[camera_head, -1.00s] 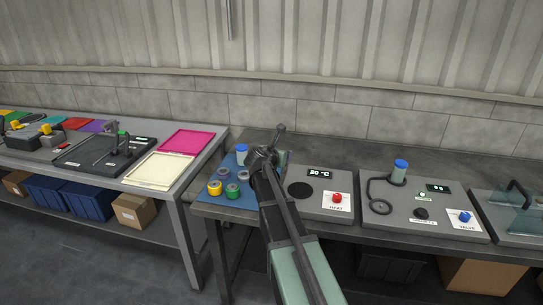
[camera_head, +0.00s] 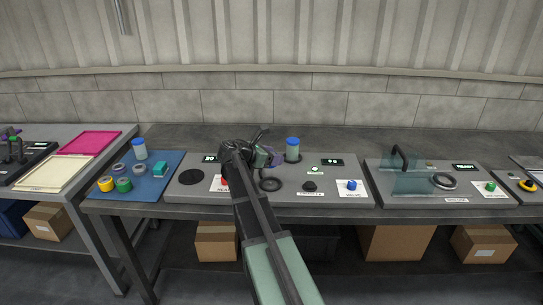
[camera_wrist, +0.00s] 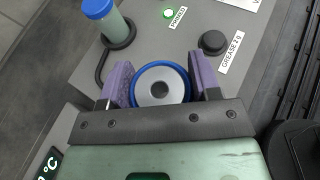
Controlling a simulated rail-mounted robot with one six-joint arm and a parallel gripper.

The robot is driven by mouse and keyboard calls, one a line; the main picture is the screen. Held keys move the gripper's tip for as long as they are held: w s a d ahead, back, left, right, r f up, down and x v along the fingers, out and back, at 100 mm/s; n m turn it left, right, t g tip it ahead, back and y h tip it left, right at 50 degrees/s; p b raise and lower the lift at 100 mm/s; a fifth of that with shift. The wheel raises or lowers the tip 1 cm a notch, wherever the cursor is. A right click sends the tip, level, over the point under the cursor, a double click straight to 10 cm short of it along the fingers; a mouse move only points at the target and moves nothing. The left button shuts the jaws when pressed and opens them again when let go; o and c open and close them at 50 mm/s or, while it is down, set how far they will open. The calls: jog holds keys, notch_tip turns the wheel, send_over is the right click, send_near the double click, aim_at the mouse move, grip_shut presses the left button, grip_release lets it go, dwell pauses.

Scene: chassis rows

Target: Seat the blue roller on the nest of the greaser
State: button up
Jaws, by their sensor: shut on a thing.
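The blue roller (camera_wrist: 146,86), a blue ring with a pale metal face and a dark centre hole, sits between the two purple finger pads of my gripper (camera_wrist: 162,82). My gripper is shut on it. In the head view my gripper (camera_head: 268,157) is above the grey greaser panel (camera_head: 328,172). The greaser's dark ring nest (camera_head: 270,184) shows on the panel, just below the gripper in the picture. In the wrist view the nest is hidden behind the roller and gripper. I cannot make out the roller clearly in the head view.
A blue-capped bottle (camera_head: 292,149) stands on the greaser close to my gripper. The greaser also has a black button (camera_head: 310,186), a blue knob (camera_head: 351,185) and a lit green lamp (camera_wrist: 168,13). A clear-guarded station (camera_head: 412,182) is to the right; a blue mat (camera_head: 147,188) with rollers is left.

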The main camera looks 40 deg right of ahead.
jog(key=b, duration=0.7)
send_over(272, 184)
notch_tip(272, 184, down, 7)
jog(key=shift+s+r, duration=0.1)
jog(key=shift+f+b, duration=0.8)
jog(key=shift+f, duration=0.3)
jog(key=o, duration=1.1)
jog(key=shift+c, duration=0.2)
jog(key=shift+r, duration=0.1)
jog(key=p+v, duration=0.4)
jog(key=v, duration=0.5)
jog(key=shift+a+r, duration=0.3)
jog(key=shift+a, duration=0.5)
